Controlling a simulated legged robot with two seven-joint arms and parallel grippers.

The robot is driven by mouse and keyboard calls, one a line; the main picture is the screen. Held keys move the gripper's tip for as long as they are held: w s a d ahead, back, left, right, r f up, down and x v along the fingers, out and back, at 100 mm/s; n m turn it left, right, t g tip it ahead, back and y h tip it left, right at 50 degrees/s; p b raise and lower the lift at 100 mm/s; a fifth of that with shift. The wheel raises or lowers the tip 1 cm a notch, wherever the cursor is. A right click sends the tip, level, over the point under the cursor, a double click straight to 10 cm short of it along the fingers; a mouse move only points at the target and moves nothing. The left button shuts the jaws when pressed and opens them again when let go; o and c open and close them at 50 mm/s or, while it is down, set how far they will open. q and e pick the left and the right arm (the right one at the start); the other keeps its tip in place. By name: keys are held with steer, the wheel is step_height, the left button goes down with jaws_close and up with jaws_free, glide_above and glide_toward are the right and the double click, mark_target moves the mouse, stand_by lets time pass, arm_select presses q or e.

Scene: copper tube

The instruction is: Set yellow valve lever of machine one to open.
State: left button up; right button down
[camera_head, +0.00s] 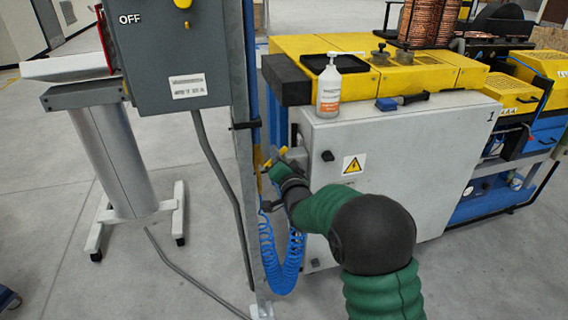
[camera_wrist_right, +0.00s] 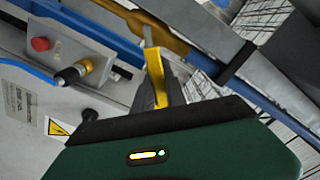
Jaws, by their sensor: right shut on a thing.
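The yellow valve lever (camera_wrist_right: 153,62) lies between the fingers of my right gripper (camera_wrist_right: 162,88) in the wrist view, and the gripper is shut on it. In the head view my right gripper (camera_head: 275,163) is at the left side of machine one (camera_head: 400,150), a grey cabinet marked 1, beside the upright post. The lever is small and mostly covered there, so its exact angle is hard to tell. In the wrist view a yellow pipe (camera_wrist_right: 135,14) runs just beyond the lever. My left gripper is out of view.
A grey switch box (camera_head: 170,55) on a post (camera_head: 243,150) stands close left of my right gripper. A coiled blue hose (camera_head: 281,262) hangs below it. A white bottle (camera_head: 329,88) stands on the cabinet. A red button (camera_wrist_right: 40,44) shows in the wrist view.

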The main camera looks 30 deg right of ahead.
mark_target(260, 146)
steer(key=n, duration=0.1)
steer(key=a+n, duration=0.2)
steer(key=shift+w+a+r+n+b, duration=0.15)
steer(key=shift+w+r+n+b, duration=0.1)
steer(key=shift+n+b, duration=0.15)
steer(key=shift+w+a+r+n+b, duration=0.1)
steer(key=shift+a+r+n+b, duration=0.1)
steer(key=shift+a+n, duration=0.6)
steer(key=shift+w+a+r+n+b, duration=0.15)
steer(key=shift+a+n, duration=0.15)
steer(key=shift+n, duration=0.9)
steer(key=c, duration=1.6)
jaws_free()
steer(key=shift+o, duration=1.2)
steer(key=shift+w+r, duration=0.1)
steer(key=shift+r, duration=0.15)
